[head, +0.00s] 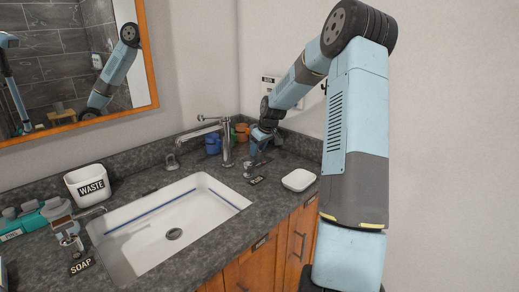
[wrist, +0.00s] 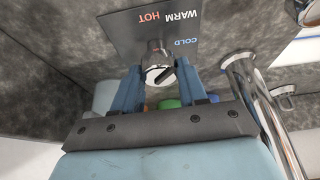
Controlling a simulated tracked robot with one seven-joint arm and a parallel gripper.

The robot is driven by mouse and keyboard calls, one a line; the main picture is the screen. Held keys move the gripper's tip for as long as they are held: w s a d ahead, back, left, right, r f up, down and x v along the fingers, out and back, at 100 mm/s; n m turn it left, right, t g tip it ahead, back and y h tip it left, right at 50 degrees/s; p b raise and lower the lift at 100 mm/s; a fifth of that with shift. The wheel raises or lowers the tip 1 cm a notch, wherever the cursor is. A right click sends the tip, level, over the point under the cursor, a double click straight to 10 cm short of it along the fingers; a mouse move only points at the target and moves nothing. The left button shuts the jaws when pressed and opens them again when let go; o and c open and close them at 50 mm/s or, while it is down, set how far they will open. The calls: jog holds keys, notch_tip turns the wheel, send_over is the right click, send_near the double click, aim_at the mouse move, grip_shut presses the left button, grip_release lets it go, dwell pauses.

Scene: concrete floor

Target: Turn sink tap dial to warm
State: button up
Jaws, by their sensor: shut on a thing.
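The chrome tap dial (wrist: 158,66) stands on a dark label plate (wrist: 135,27) marked COLD, WARM and HOT, which reads upside down in the wrist view. My gripper (wrist: 158,76) has its two blue fingers on either side of the dial and is shut on it. In the head view my gripper (head: 256,158) is at the counter right of the tap, by the dial (head: 248,170). The chrome tap (head: 226,140) has its spout over the white sink (head: 165,222). I cannot tell for sure which mark the dial points to.
Blue (head: 212,143) and orange (head: 242,132) cups stand behind the tap. A white dish (head: 298,180) lies to the right. A WASTE bin (head: 88,185) and a soap dispenser (head: 65,225) stand left of the sink. The tap's curved pipe (wrist: 262,105) is close beside my gripper.

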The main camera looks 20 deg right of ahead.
jog(key=shift+d, duration=0.2)
jog(key=o, duration=0.8)
jog(key=shift+o, duration=1.3)
jog(key=shift+a, duration=0.1)
jog(key=v, duration=1.3)
jog(key=shift+r, duration=0.3)
jog(key=shift+s, duration=0.15)
